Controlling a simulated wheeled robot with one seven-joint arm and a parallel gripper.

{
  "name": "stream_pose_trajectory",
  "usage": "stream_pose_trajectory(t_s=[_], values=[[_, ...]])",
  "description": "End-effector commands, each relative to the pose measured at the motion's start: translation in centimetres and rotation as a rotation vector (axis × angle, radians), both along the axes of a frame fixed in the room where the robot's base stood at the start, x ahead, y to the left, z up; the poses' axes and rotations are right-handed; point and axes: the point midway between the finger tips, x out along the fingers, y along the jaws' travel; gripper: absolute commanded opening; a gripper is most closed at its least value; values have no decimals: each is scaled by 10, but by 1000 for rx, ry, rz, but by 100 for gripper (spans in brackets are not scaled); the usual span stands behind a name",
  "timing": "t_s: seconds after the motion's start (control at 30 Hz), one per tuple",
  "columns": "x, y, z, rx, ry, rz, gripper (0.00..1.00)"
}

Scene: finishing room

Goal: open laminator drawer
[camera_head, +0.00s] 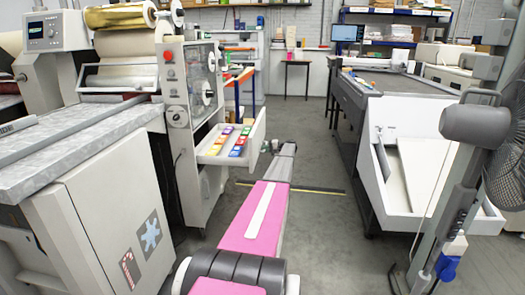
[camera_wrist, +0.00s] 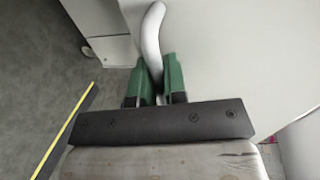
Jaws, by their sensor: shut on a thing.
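The laminator (camera_head: 176,135) is a tall light-grey machine left of centre in the head view. Its white drawer (camera_head: 236,156) stands pulled out to the right and holds several small coloured packs (camera_head: 238,140). In the wrist view, a curved pale handle (camera_wrist: 152,25) runs down between the green fingers of my gripper (camera_wrist: 157,78), which is shut on it against a white panel (camera_wrist: 225,50). In the head view my gripper (camera_head: 270,145) is small, at the drawer's outer end. The grip itself is too small to make out there.
A grey-topped cabinet (camera_head: 110,215) fills the left foreground. A long dark table with a white front (camera_head: 415,160) stands on the right, with a fan (camera_head: 508,150) nearer me. Grey floor (camera_head: 325,220) lies open between. A desk with a monitor (camera_head: 347,33) is at the back.

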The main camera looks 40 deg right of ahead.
Motion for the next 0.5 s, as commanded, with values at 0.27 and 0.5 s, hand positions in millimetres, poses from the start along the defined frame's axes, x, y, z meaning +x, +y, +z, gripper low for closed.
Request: stream_pose_trajectory(t_s=[0.27,0.5], values=[[0,0,-1,-1,1,0,19],[0,0,0,-1,1,0,37]])
